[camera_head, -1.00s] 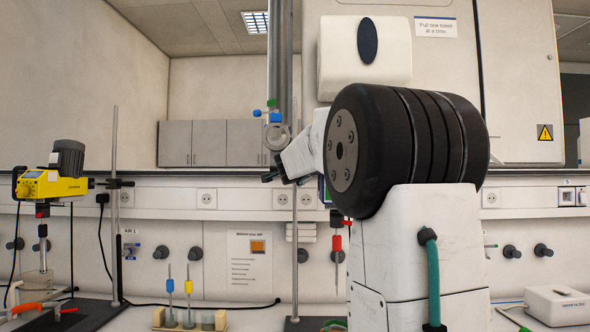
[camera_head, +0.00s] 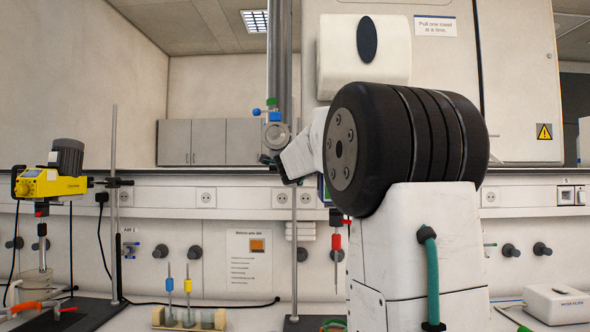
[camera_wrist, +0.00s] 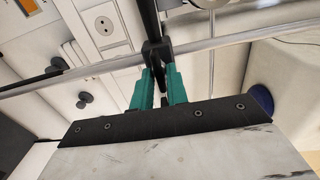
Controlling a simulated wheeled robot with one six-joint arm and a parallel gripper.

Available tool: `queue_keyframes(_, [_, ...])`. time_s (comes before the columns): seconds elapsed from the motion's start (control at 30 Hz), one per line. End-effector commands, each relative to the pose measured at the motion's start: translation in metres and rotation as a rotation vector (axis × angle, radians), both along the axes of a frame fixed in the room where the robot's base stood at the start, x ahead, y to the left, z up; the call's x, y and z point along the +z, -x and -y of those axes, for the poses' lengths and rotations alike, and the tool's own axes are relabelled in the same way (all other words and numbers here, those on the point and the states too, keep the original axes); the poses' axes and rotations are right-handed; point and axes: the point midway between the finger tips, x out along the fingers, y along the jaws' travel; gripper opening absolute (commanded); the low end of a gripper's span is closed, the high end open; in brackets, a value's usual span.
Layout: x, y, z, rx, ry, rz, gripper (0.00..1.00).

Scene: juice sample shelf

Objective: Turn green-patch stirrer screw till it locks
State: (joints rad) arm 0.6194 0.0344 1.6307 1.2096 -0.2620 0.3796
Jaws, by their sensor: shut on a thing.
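My gripper (camera_wrist: 158,82) has green fingers, close together on a small dark part at a black clamp (camera_wrist: 156,50) on a metal rod in the wrist view. I take the held part to be the stirrer screw, but its green patch does not show. In the head view my gripper is partly seen beside the stand rod (camera_head: 294,235), and my arm covers most of the stirrer there. I cannot tell how tight the screw is.
At left a yellow stirrer (camera_head: 50,184) sits on its own stand (camera_head: 114,220). A grey pipe (camera_head: 281,60) with blue and green knobs (camera_head: 271,103) rises close behind my gripper. A white device (camera_head: 558,305) lies at right.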

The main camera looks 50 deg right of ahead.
Motion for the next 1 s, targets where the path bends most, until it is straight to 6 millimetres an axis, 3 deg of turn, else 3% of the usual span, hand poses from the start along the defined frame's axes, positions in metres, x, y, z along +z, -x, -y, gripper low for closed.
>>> queue_keyframes(0.43, [-0.001, 0.0, 0.0, 0.0, -0.007, 0.006, 0.0])
queue_keyframes(0.47, [-0.001, 0.0, 0.0, 0.0, -0.007, 0.006, 0.21])
queue_keyframes(0.53, [-0.001, 0.0, 0.0, 0.0, -0.007, 0.006, 0.37])
queue_keyframes(0.83, [0.0, 0.001, -0.002, 0.0, -0.006, 0.007, 0.37])
queue_keyframes(1.0, [0.001, 0.014, -0.017, 0.001, -0.005, 0.007, 0.37])
